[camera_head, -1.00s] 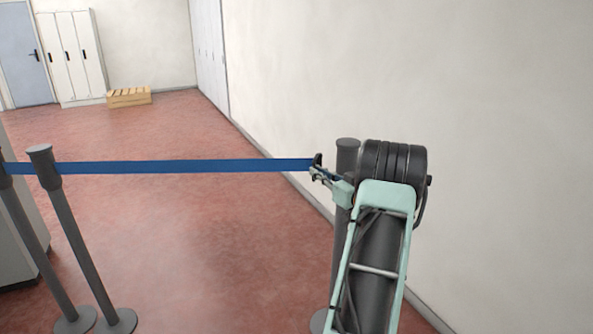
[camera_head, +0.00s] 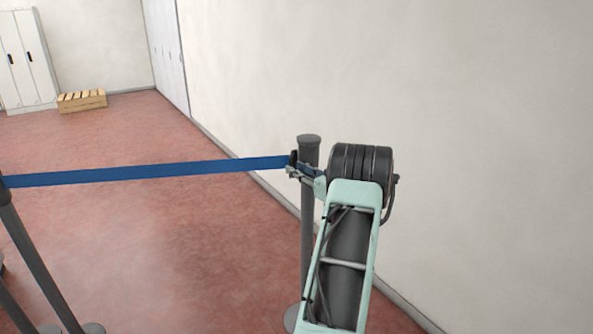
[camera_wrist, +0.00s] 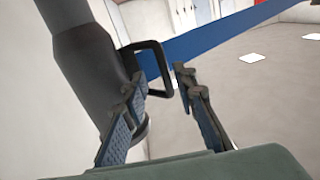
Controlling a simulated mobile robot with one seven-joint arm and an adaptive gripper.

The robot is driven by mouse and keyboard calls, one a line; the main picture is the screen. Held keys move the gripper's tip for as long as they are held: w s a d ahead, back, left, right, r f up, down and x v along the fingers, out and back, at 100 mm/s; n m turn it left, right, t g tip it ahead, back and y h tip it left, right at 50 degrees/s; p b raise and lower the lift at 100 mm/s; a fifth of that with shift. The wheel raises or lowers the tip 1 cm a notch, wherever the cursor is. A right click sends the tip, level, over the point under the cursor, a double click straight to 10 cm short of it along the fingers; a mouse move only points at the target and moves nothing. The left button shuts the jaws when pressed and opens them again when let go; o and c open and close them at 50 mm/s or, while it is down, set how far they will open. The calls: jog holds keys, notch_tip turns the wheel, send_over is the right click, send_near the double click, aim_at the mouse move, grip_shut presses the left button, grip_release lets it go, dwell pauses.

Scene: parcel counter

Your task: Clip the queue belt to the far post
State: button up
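The blue queue belt (camera_head: 150,172) runs taut from a post at the left to a dark clip (camera_head: 293,158) beside the far post (camera_head: 307,190). In the wrist view, the black looped clip (camera_wrist: 169,78) lies between the fingertips of my gripper (camera_wrist: 162,82), right against the side of the far post's head (camera_wrist: 85,65). The belt (camera_wrist: 215,42) leads off to the upper right. My gripper also shows in the head view (camera_head: 297,173). Whether the clip is latched to the post cannot be told.
A near post (camera_head: 35,255) stands at the left with part of another beside it. A pale wall (camera_head: 450,130) runs close along the right of my arm. A wooden crate (camera_head: 82,101) and white lockers (camera_head: 25,60) are far back. The red floor (camera_head: 170,250) is clear.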

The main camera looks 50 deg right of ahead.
jog(key=shift+a, duration=0.1)
jog(key=s+a, duration=0.1)
jog(key=s, duration=1)
jog(key=shift+s+a, duration=0.2)
jog(key=shift+s, duration=0.2)
jog(key=shift+r, duration=0.1)
